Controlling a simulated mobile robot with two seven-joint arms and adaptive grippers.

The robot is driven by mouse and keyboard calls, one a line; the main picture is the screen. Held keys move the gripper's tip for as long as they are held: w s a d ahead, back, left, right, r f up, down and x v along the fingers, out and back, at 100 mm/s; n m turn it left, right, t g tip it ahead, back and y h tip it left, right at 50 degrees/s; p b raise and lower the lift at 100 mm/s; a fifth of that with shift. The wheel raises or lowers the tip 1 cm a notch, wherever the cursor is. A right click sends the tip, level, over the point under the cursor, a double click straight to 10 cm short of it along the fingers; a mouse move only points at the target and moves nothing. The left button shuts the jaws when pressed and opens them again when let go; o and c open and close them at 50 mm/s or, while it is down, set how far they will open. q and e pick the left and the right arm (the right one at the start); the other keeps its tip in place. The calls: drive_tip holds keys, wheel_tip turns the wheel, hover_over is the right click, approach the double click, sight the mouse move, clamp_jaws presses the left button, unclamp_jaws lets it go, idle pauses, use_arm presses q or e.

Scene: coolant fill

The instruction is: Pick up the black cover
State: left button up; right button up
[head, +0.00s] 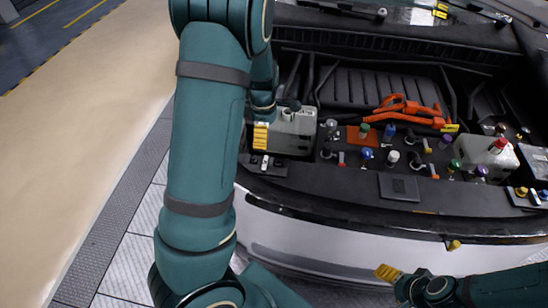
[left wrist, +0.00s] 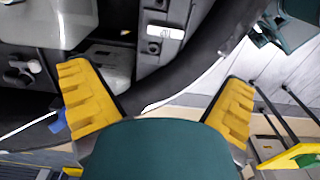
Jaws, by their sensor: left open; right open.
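A flat black square panel (head: 400,187) lies on the dark front ledge of the engine bay, right of centre; I cannot tell for sure that it is the black cover. My left gripper (head: 261,136) is at the left end of the bay, in front of a pale tank (head: 297,128). Its two yellow fingers stand wide apart and empty in the left wrist view (left wrist: 160,100). My right gripper (head: 420,258) is open and empty, low in front of the white bumper and apart from the panel.
Several coloured caps, such as a blue one (head: 367,154), stand behind the ledge. An orange cable part (head: 408,110) lies behind them. A white tank with a red cap (head: 485,155) is at the right. The raised hood is above. The pale floor at left is clear.

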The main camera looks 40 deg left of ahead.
sight(265, 161)
use_arm(q)
wheel_tip(265, 161, down, 8)
drive_tip(key=shift+s+f+b, duration=0.1)
drive_tip(key=shift+s+b, duration=0.05)
drive_tip(key=shift+b, duration=0.7)
drive_tip(key=shift+s+f, duration=0.1)
drive_tip(key=shift+f, duration=0.4)
wheel_tip(265, 161, down, 4)
drive_tip(key=shift+d+f+b, duration=0.1)
drive_tip(key=shift+f+b, duration=0.1)
drive_tip(key=shift+b, duration=0.35)
drive_tip(key=c, duration=1.1)
drive_tip(key=shift+c, duration=0.3)
